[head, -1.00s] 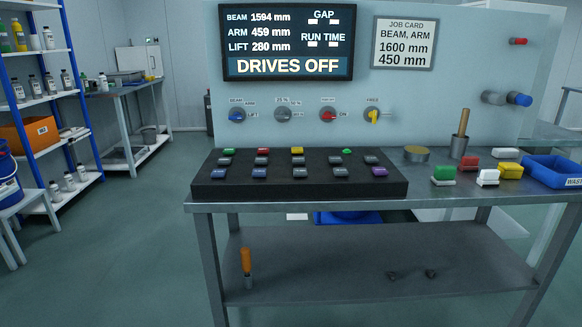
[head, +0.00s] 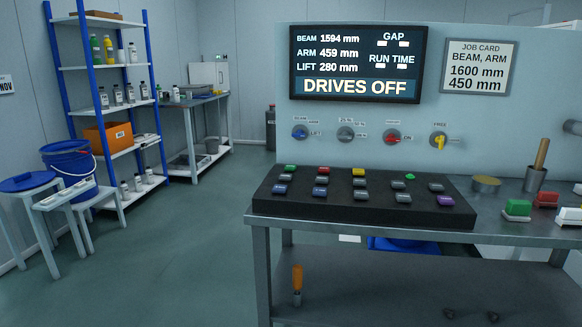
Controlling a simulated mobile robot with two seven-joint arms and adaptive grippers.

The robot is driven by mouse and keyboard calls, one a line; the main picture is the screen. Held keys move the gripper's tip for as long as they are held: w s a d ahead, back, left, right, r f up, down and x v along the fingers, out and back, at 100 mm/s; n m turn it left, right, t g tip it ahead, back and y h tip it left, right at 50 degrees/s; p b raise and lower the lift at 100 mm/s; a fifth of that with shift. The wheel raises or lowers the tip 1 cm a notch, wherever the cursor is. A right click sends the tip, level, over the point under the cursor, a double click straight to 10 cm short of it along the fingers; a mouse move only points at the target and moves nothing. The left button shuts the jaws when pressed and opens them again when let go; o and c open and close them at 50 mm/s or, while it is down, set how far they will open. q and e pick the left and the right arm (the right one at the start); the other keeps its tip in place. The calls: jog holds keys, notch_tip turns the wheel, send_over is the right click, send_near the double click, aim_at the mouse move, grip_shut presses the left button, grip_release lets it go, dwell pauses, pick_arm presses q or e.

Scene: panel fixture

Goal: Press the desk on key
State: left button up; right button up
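A black key desk (head: 258,203) sits on the metal bench at the left end of its top. It carries rows of coloured keys: a green key (head: 290,168), a red key (head: 324,170) and a yellow key (head: 358,172) at the back, a small bright green button (head: 410,177), grey keys, blue keys at front left and a purple key (head: 445,200) at front right. Key lettering is too small to read, so I cannot tell which is desk on. The display (head: 355,64) above reads DRIVES OFF. Neither of my grippers is in view.
A brass disc (head: 486,184), a cup with a wooden handle (head: 535,178) and loose coloured blocks stand right of the desk. Open floor (head: 190,265) lies left of the bench.

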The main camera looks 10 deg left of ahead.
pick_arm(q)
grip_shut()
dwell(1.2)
